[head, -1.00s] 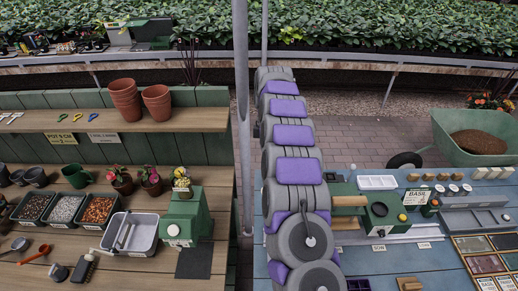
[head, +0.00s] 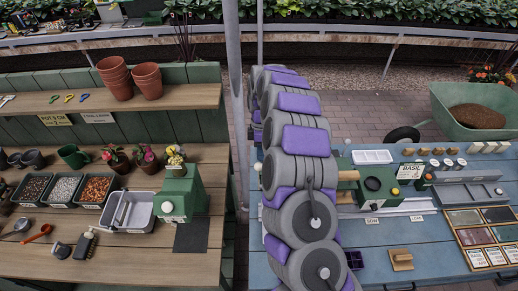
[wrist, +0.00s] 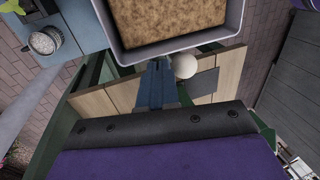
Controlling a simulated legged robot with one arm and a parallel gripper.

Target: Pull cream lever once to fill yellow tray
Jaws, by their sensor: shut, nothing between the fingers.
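My gripper (wrist: 157,64) shows in the wrist view as two dark blue fingers shut together, with nothing between them. A round cream knob (wrist: 185,66) is just right of the fingertips; I cannot tell whether they touch. In the head view my gripper is hidden by my grey and purple arm. A green machine (head: 376,186) with a pale yellow knob (head: 395,191) is on the blue table, right of my arm. Another green machine (head: 185,192) with a cream round part (head: 168,206) stands on the wooden table. I cannot make out a yellow tray.
A grey-rimmed bin (wrist: 241,25) of brown grains is beyond the fingers in the wrist view. Blue table (head: 440,240) is right and wooden table (head: 110,265) left, with a gap between. A green wheelbarrow (head: 452,100) stands behind. A small wooden block (head: 401,259) is in front.

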